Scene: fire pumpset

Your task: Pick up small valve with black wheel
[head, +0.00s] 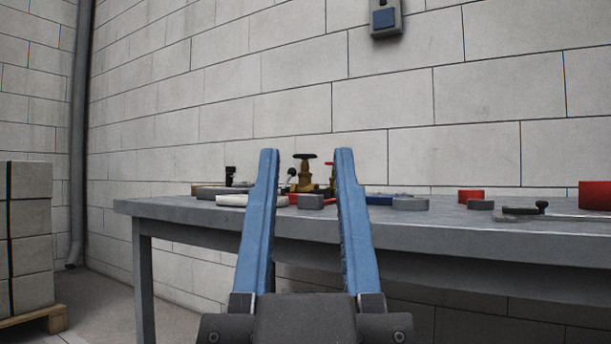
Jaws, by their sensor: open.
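A small brass-coloured valve with a black wheel (305,174) stands upright toward the back of the grey table (180,210). It shows between the two blue fingers of my gripper (306,158). My gripper is open and empty, its fingers pointing up and forward in the picture. The valve appears beyond the fingertips, and nothing touches it. The valve's lower part is partly hidden by a small grey block (310,202) in front of it.
A red item (331,176) is close to the valve's right. Flat grey and white pieces (232,200) lie left. Red blocks (470,196), grey blocks (481,204) and a black-knobbed tool (541,207) lie right. A block wall stands behind; stacked blocks (25,235) stand far left.

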